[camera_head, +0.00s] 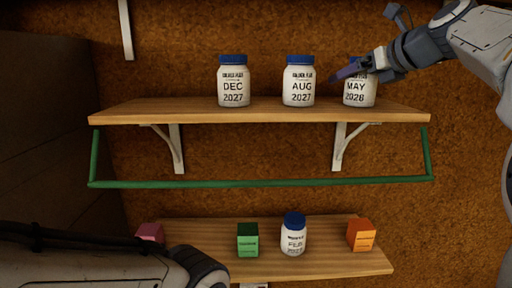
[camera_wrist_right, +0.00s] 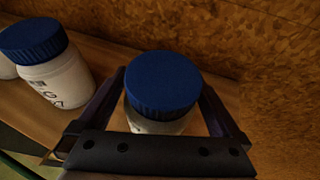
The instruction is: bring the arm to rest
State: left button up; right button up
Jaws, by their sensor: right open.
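My right gripper (camera_head: 350,70) is at the right end of the upper wooden shelf, beside the white jar labelled MAY 2028 (camera_head: 357,94). In the right wrist view its open fingers (camera_wrist_right: 160,95) stand on either side of that jar's blue lid (camera_wrist_right: 163,82); I cannot tell whether they touch it. The jar stands upright on the upper shelf (camera_head: 260,113). My left arm comes in at the lower left of the head view, and its gripper is not in view.
Jars DEC 2027 (camera_head: 234,88) and AUG 2027 (camera_head: 299,88) stand left on the same shelf. A green rail (camera_head: 260,184) runs below it. The lower shelf (camera_head: 320,264) holds a FEB jar (camera_head: 293,236) and pink (camera_head: 150,232), green (camera_head: 247,241) and orange (camera_head: 361,235) boxes.

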jog(key=shift+r, duration=0.6)
jog(key=shift+f, duration=0.15)
